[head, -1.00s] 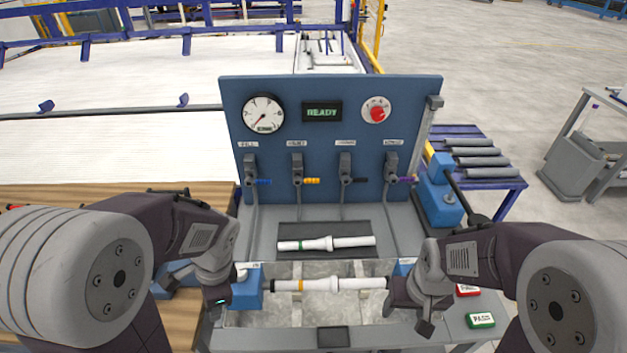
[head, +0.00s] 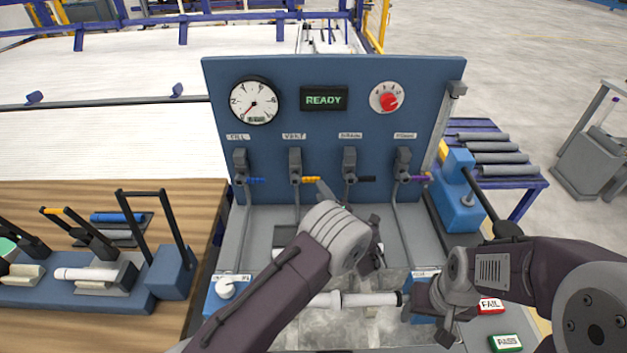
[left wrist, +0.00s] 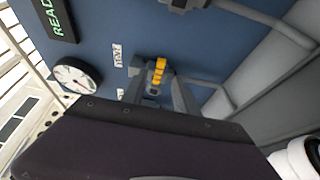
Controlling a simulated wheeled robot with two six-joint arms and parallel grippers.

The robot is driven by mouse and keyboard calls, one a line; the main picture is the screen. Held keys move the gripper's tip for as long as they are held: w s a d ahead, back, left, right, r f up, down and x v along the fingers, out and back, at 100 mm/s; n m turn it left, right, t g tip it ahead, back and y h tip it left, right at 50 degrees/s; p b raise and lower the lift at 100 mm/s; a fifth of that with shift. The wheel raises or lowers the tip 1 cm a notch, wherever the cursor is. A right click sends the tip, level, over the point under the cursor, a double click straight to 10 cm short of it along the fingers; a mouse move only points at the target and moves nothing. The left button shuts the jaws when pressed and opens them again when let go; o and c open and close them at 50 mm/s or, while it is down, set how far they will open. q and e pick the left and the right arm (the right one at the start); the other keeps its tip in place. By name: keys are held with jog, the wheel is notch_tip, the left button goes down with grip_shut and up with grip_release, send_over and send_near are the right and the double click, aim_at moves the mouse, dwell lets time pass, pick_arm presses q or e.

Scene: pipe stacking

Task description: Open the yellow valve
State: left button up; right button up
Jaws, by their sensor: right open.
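The yellow valve (head: 304,180) is second from the left on the blue panel, under a VENT label. Its yellow handle lies sideways, pointing right. It also shows in the left wrist view (left wrist: 158,72). My left gripper (head: 349,205) is in front of the panel, just below and to the right of the yellow handle. Its fingers look apart, and the handle shows ahead of them in the wrist view; I cannot tell whether they touch it. My right gripper (head: 427,318) is open near the right end of a white pipe (head: 360,299) over the basin.
Valves with blue (head: 256,181), black (head: 366,179) and purple (head: 418,177) handles flank the yellow one. The panel holds a gauge (head: 254,101), a READY display (head: 324,99) and a red knob (head: 388,101). A blue clamp (head: 460,200) stands right; a pipe rack is left.

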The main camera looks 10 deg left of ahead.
aim_at(313, 178)
pick_arm(q)
jog(key=x, duration=0.7)
jog(key=shift+p, duration=0.4)
jog(key=shift+s, duration=0.1)
grip_shut()
dwell(0.7)
